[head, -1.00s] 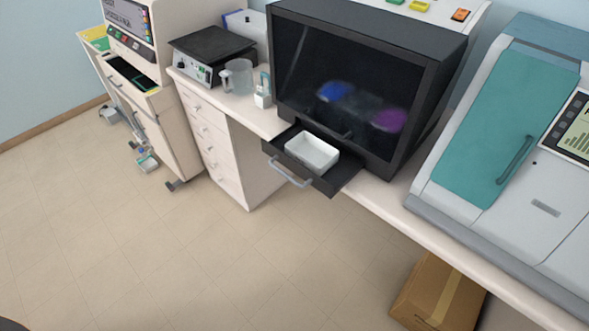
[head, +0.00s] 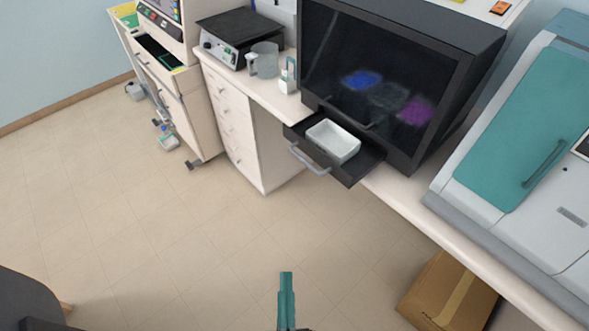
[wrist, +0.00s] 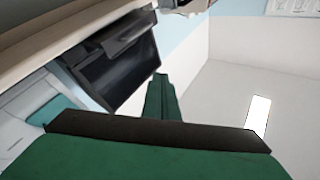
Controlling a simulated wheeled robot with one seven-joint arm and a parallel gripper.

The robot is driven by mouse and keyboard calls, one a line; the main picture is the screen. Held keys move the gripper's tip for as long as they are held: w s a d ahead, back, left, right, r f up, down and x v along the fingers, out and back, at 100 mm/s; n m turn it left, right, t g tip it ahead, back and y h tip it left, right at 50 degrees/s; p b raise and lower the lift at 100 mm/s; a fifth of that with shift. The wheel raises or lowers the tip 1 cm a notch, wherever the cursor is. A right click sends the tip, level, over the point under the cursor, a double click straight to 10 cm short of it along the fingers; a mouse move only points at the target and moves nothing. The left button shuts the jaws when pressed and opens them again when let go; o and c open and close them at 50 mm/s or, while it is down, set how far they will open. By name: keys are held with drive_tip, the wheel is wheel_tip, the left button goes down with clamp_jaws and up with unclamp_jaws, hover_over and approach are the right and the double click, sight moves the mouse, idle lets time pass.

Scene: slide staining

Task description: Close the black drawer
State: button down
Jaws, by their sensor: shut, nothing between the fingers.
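The black drawer (head: 363,168) sticks out from the bottom of a black cabinet (head: 385,85) with a dark glass front. It has a grey bar handle (head: 309,161) on its front, and a white tray (head: 334,141) lies in it. My gripper (head: 286,274) is shut and empty at the bottom of the head view, over the floor and well apart from the drawer.
The white counter (head: 420,207) runs under the cabinet. A teal-and-grey machine (head: 510,130) stands to the right. A cardboard box (head: 447,293) is on the floor below. A jug (head: 264,61) and a small bottle (head: 289,78) stand left of the cabinet.

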drive_tip(key=w+a+m+g+h, duration=0.3)
drive_tip(key=w+m+g+h, duration=0.3)
drive_tip(key=w+m, duration=0.6)
drive_tip(key=w+a+m+g+h, duration=0.3)
drive_tip(key=w+a+m+h, duration=0.1)
drive_tip(key=w+m+h, duration=0.6)
drive_tip(key=w+d+r+m+y, duration=0.1)
drive_tip(key=w+d+r, duration=0.1)
drive_tip(key=w+d, duration=0.8)
drive_tip(key=shift+d, duration=0.45)
drive_tip(key=shift+s+d+r, duration=0.1)
drive_tip(key=shift+r, duration=0.05)
